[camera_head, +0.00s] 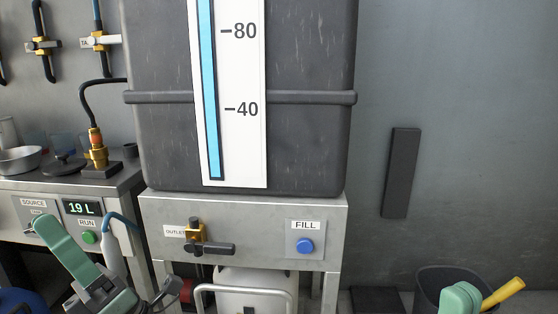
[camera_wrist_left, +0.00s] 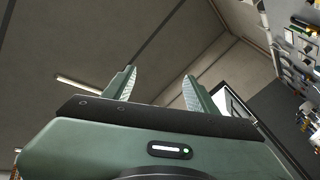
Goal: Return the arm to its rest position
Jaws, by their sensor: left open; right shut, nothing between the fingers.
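My left gripper (camera_wrist_left: 159,73) shows in the left wrist view. Its two green fingers stand apart with nothing between them, and behind them is the ceiling. In the head view a green and dark grey part of my left arm (camera_head: 65,246) is at the lower left, in front of the bench. A rounded green part of my right arm (camera_head: 460,298) shows at the bottom right edge.
A dark tank (camera_head: 305,135) with a level gauge (camera_head: 252,150) stands on a metal stand (camera_head: 265,215) with an outlet valve (camera_head: 196,236) and blue FILL button (camera_head: 305,245). A bench with bowl (camera_head: 20,160) is left. A dark bin (camera_head: 430,290) stands lower right.

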